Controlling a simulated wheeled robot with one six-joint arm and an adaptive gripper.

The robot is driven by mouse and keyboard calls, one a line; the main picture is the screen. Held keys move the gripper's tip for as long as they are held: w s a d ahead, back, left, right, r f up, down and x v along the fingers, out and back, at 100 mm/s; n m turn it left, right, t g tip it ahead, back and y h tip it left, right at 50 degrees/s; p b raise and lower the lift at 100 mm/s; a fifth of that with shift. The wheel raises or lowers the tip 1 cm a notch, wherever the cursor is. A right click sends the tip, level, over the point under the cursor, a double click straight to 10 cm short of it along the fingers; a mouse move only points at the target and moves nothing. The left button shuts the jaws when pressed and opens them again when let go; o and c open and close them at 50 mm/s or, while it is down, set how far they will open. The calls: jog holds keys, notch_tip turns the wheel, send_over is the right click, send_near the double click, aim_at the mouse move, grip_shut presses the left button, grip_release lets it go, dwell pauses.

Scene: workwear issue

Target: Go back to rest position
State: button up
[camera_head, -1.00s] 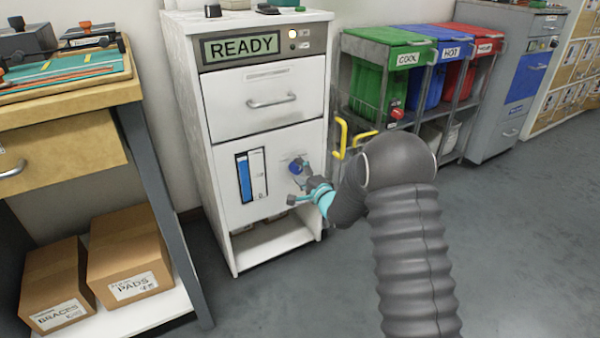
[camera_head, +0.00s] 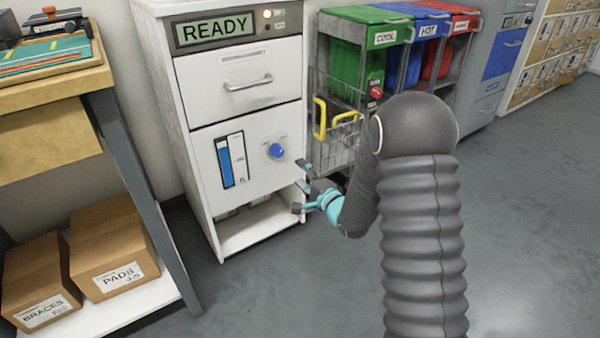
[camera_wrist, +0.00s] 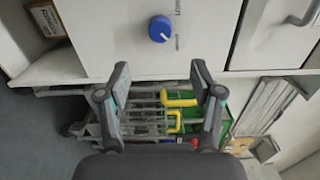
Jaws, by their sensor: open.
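My gripper (camera_head: 301,190) is open and empty in the head view, in front of the lower right part of the white cabinet (camera_head: 262,205). Its two fingers also show spread apart in the wrist view (camera_wrist: 160,88). The blue knob (camera_head: 277,150) on the cabinet front is clear of the fingers, up and to the left of them. The knob also shows in the wrist view (camera_wrist: 160,29), with a gap between it and the fingertips. The cabinet's display reads READY.
A wire basket with yellow handles (camera_head: 320,118) stands right of the cabinet, by the green bin (camera_head: 358,65). A workbench (camera_head: 60,80) with boxes on its lower shelf is at the left. Open grey floor (camera_head: 540,180) lies at the right.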

dwell(0.3)
jog(key=s+d+f+n+g+h, duration=0.2)
jog(key=d+f+n+g+h, duration=0.25)
jog(key=f, duration=0.65)
jog(key=s+d+n+g+h, duration=0.4)
jog(key=s+d+h, duration=0.1)
jog(key=s+d, duration=0.25)
jog(key=s+d+r+n+p, duration=0.1)
jog(key=s+r+p, duration=0.2)
jog(key=s+r, duration=1.2)
jog(key=s+d+r+n+p, duration=0.2)
jog(key=s+r+p, duration=0.1)
jog(key=s+r, duration=1.1)
notch_tip(320, 180, up, 3)
jog(key=shift+s+d+f+g, duration=0.1)
jog(key=shift+s+d+g, duration=0.15)
jog(key=shift+s+g, duration=0.2)
jog(key=shift+h, duration=0.25)
dwell(2.1)
